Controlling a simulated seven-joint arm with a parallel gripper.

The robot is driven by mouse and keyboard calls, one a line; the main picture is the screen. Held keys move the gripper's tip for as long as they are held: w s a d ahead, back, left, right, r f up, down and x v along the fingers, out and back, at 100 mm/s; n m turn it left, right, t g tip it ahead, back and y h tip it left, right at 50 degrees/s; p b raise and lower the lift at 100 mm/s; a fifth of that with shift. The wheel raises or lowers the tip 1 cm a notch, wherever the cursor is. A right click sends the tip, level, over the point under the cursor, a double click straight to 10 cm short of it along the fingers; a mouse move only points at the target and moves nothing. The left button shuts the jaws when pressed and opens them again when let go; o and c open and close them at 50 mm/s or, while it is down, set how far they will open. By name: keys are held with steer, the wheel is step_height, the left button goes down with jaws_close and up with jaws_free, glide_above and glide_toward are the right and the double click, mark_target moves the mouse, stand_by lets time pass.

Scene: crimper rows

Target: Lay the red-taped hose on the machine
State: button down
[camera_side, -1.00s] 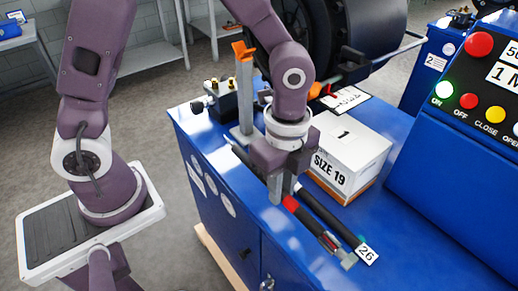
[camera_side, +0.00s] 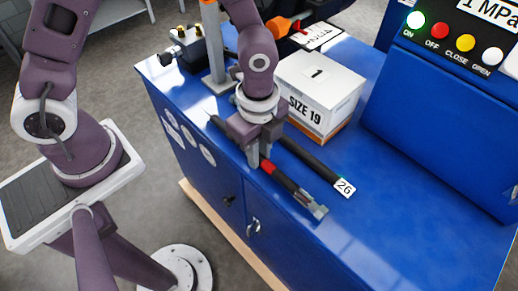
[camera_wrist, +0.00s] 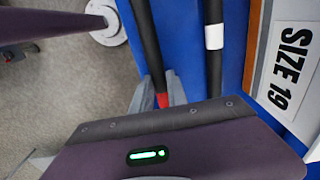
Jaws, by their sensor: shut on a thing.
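The red-taped hose (camera_side: 286,184) is black with a red band and a metal fitting at its near end. It lies along the left edge of the blue machine's (camera_side: 385,225) top; I cannot tell if it touches the surface. My gripper (camera_side: 259,162) points down, shut on this hose beside the red band. In the wrist view the hose (camera_wrist: 148,45) runs up between my fingers (camera_wrist: 163,95), with the red band partly showing. My gripper's body hides the rest of it there.
A second black hose (camera_side: 314,163) with a white "26" tag lies close by on the right. A white "SIZE 19" box (camera_side: 318,90) stands behind it. A grey post (camera_side: 215,55) rises at the back left. The front right of the top is clear.

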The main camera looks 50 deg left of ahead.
steer(key=shift+f, duration=0.55)
steer(key=c, duration=1.2)
jaws_free()
steer(key=shift+c, duration=0.2)
steer(key=shift+r, duration=0.15)
steer(key=shift+r, duration=2.9)
steer(key=a+r+n+t, duration=0.2)
steer(key=a+r+n, duration=0.35)
steer(key=r, duration=0.25)
steer(key=s+a+r+n+t, duration=0.3)
steer(key=s+a+r+n, duration=0.5)
steer(key=s+r+n, duration=0.2)
steer(key=shift+s+r+n+t, duration=0.15)
steer(key=shift+s+n+t, duration=0.15)
steer(key=shift+s+n, duration=0.8)
